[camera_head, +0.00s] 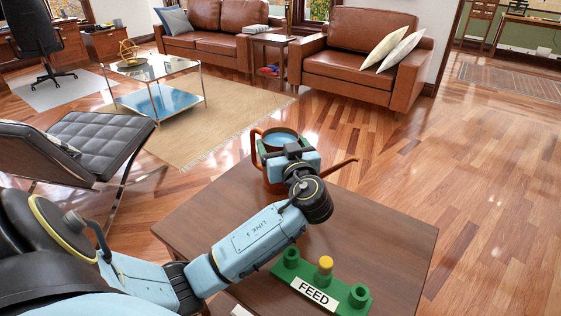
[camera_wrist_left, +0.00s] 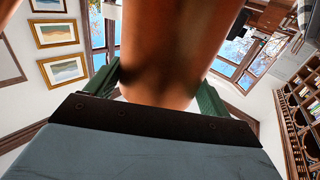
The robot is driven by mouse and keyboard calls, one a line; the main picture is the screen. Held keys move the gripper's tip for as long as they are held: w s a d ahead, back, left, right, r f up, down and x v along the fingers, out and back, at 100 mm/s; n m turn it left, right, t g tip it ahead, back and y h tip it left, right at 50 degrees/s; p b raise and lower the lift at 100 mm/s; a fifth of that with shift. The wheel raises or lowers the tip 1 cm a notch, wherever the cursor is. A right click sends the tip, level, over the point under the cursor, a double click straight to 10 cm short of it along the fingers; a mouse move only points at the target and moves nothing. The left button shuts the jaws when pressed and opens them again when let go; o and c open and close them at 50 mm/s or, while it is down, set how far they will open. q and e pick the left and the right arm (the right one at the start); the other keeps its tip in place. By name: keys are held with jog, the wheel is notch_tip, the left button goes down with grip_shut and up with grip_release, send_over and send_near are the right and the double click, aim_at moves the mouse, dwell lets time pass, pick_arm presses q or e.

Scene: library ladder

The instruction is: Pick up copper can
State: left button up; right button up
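The copper can (camera_head: 272,178) stands upright at the far edge of the brown table, with a looped handle on its left and a spout (camera_head: 344,168) on its right. Its open top looks bluish inside. My left gripper (camera_head: 283,152) is at the can and hides part of it. In the left wrist view, the can's copper side (camera_wrist_left: 165,50) fills the middle, between the two green fingers of my left gripper (camera_wrist_left: 160,85). The fingertips are hidden behind the copper, so I cannot tell whether they press on it. My right gripper is not in view.
A green FEED block (camera_head: 318,292) with a yellow peg (camera_head: 325,265) sits on the near part of the brown table (camera_head: 385,245). A black lounge chair (camera_head: 100,145) is left of the table. Open wood floor lies to the right, and leather sofas stand behind.

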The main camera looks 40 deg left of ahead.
pick_arm(q)
jog(key=shift+r, duration=0.1)
jog(key=shift+c, duration=0.8)
jog(key=shift+r, duration=0.5)
notch_tip(320, 180, up, 8)
jog(key=p, duration=0.2)
jog(key=shift+f+p, duration=0.25)
jog(key=shift+p, duration=0.05)
jog(key=shift+r, duration=0.8)
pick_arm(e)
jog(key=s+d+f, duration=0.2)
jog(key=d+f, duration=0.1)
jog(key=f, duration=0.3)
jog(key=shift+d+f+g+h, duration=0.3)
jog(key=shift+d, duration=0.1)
